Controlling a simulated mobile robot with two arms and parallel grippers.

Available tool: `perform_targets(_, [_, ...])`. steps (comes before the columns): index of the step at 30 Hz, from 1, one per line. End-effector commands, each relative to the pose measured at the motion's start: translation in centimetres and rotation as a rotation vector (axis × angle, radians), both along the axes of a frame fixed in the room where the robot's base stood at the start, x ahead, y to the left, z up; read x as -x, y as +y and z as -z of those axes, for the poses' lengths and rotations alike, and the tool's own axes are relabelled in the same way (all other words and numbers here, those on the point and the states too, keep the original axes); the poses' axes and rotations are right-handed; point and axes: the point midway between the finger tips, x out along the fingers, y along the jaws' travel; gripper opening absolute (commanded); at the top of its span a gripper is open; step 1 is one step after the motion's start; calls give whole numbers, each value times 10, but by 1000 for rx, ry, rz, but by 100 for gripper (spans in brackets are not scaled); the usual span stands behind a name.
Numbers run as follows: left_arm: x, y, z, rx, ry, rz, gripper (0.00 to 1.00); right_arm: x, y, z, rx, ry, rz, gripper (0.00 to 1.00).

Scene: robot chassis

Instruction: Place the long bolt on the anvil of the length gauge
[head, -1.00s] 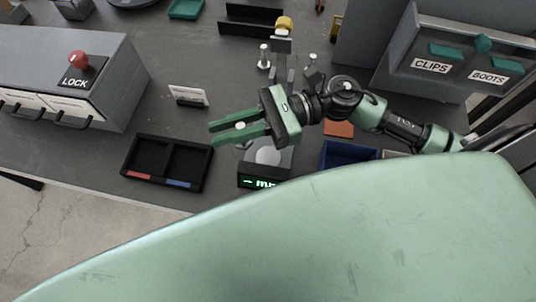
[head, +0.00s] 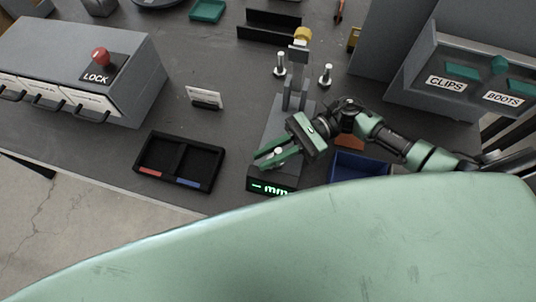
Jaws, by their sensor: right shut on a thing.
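The length gauge (head: 270,188) stands at the table's front, with a lit "mm" display on its front and a post with a yellow knob (head: 303,35) behind. My right gripper (head: 263,160) reaches in from the right, over the gauge's base behind the display. It is shut on a bolt, whose pale round head (head: 278,151) shows between the fingers. The bolt's shank and the anvil are hidden under the gripper, so I cannot tell whether they touch. Two other upright metal bolts (head: 281,62) (head: 326,75) stand near the post. My left gripper is out of view.
A black tray (head: 180,162) with red and blue marks lies left of the gauge. A blue bin (head: 358,166) is close on the right. A small card stand (head: 204,97), a LOCK box (head: 85,75) and a CLIPS/BOOTS unit (head: 470,80) stand farther around.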

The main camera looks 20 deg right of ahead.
Motion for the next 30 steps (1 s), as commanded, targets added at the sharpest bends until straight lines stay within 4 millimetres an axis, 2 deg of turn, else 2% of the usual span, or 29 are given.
perform_targets(3, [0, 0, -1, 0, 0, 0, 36, 0, 0, 10, -1, 0, 0, 0])
perform_targets(9, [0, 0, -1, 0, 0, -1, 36, 0, 0, 11, 0, -1, -1, 0])
perform_targets(10, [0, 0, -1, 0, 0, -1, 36, 0, 0, 12, 1, 0, 0, 23])
perform_targets(12, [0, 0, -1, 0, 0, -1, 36, 0, 0, 11, 1, 0, 0, 39])
perform_targets(23, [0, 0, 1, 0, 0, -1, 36, 0, -3, 12, 2, 0, 0, 39])
perform_targets(26, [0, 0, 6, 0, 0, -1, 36, -3, -13, 14, 2, 0, 1, 39])
perform_targets(30, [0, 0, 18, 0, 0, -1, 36, -8, -40, 16, 4, -1, 3, 39])
